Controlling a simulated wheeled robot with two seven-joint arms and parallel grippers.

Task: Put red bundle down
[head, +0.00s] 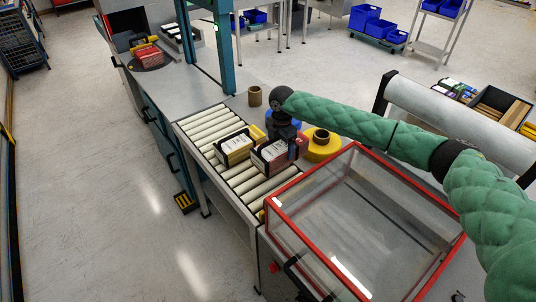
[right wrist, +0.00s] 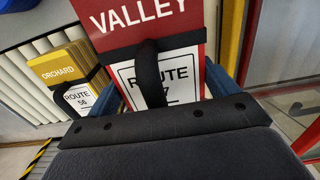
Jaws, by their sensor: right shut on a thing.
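The red bundle (head: 268,157) has a white label and a black strap and is at the roller conveyor (head: 246,181). In the right wrist view the red bundle (right wrist: 188,28) reads "VALLEY" and "ROUTE", with the number partly hidden by the strap. My right gripper (head: 287,146) is shut on it from above and behind; its blue fingers show at both sides in the right wrist view. I cannot tell whether the bundle touches the rollers. A yellow bundle (head: 233,149), labelled "ORCHARD" in the right wrist view (right wrist: 62,70), stands just left of it. My left gripper is not in view.
A red-framed clear cover (head: 360,225) stands close at the right. A yellow ring-shaped roll (head: 323,148) and a brown cup (head: 255,96) sit behind the conveyor. More red bundles (head: 148,56) lie on a dark round plate at the back left. Rollers at the upper left are bare.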

